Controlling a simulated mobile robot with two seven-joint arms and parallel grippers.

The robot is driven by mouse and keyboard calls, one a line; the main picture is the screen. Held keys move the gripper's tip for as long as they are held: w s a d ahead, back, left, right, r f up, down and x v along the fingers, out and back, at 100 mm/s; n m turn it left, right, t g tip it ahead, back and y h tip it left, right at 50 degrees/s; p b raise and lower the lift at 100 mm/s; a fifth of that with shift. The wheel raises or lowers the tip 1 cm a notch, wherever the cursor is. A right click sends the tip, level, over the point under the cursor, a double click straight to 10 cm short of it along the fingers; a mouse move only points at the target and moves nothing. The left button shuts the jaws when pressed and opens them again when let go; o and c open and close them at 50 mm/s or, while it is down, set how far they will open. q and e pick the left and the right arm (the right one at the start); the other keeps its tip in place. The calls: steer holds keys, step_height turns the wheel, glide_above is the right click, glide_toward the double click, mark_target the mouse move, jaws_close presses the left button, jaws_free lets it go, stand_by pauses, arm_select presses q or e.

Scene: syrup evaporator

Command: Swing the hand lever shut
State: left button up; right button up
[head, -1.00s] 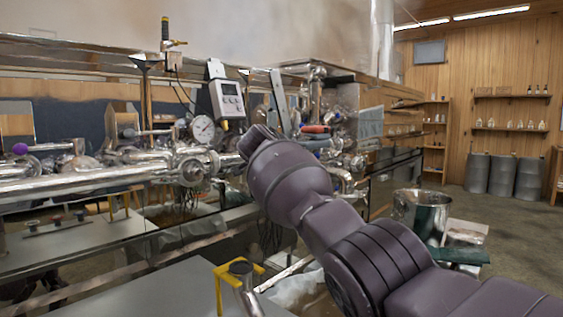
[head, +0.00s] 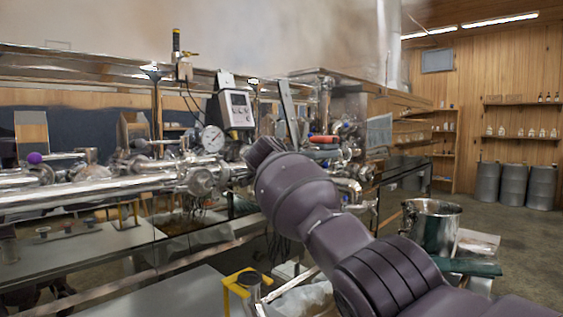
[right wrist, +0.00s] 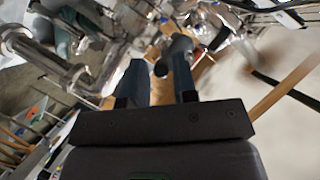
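My right arm crosses the head view from the lower right, its wrist in front of the steel pipework. Its fingers are hidden there. In the right wrist view, my right gripper (right wrist: 160,85) has its two dark fingers apart. A small dark round end and a tan piece show between and beyond them; I cannot tell whether either touches a finger. Several handles show: a red one (head: 323,139) just beyond my wrist, an upright black-and-yellow one (head: 177,42) and a purple knob (head: 34,158) at the left. I cannot tell which is the hand lever. My left gripper is out of view.
A round dial gauge (head: 211,139) and a grey display box (head: 236,110) sit close left of my wrist. Steel pipes (head: 90,192) run left. A metal bucket (head: 432,225) stands at the right, with grey barrels (head: 514,186) behind. Open floor lies between them.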

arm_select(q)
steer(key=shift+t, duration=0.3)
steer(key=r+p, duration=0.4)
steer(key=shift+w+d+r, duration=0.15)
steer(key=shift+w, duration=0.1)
arm_select(e)
steer(key=v, duration=1)
steer(key=shift+s+r, duration=0.15)
steer(key=shift+r, duration=0.1)
steer(key=shift+a, duration=0.1)
